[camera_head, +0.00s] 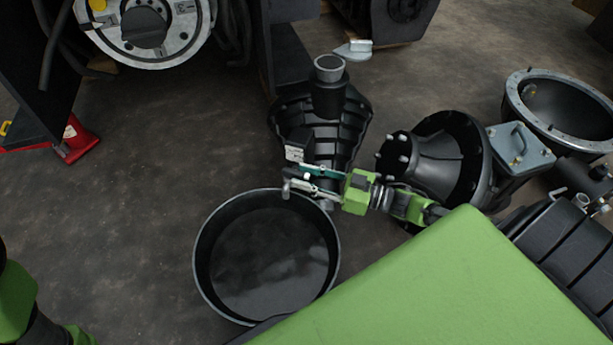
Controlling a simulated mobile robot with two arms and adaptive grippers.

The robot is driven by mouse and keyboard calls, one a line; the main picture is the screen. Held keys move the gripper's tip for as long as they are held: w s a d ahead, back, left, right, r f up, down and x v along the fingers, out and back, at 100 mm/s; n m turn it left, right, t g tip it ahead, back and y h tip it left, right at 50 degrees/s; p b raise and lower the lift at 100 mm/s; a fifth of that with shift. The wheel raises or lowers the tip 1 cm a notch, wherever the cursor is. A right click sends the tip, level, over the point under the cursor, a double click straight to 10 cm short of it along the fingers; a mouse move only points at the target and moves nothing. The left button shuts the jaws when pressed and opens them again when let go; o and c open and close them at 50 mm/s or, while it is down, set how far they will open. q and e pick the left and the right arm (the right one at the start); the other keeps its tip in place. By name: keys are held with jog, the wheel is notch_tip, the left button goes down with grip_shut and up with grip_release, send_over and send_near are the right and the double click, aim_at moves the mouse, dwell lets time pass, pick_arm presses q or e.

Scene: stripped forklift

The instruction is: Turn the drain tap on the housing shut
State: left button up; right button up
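The black ribbed housing (315,117) stands upright on the floor in the upper middle, with a short round neck on top. A small metal spout (286,188), which looks like part of the drain tap, shows at its lower front over the rim of a round black pan (205,262). My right gripper (305,180) reaches in from the right at the tap, and a teal strip lies along it. It overlaps the tap, so the tap's handle position and any contact are unclear. I cannot tell whether its fingers are open or shut. My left gripper is out of view.
A black bell-shaped casing (440,155) lies close to my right arm. A flanged ring-shaped casing (560,105) stands farther right. A red object (78,140) is at the left. Open floor (150,185) lies left of the pan.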

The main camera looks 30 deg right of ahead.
jog(key=shift+s, duration=0.1)
jog(key=v, duration=0.7)
jog(key=shift+d, duration=0.2)
jog(key=shift+s, duration=0.1)
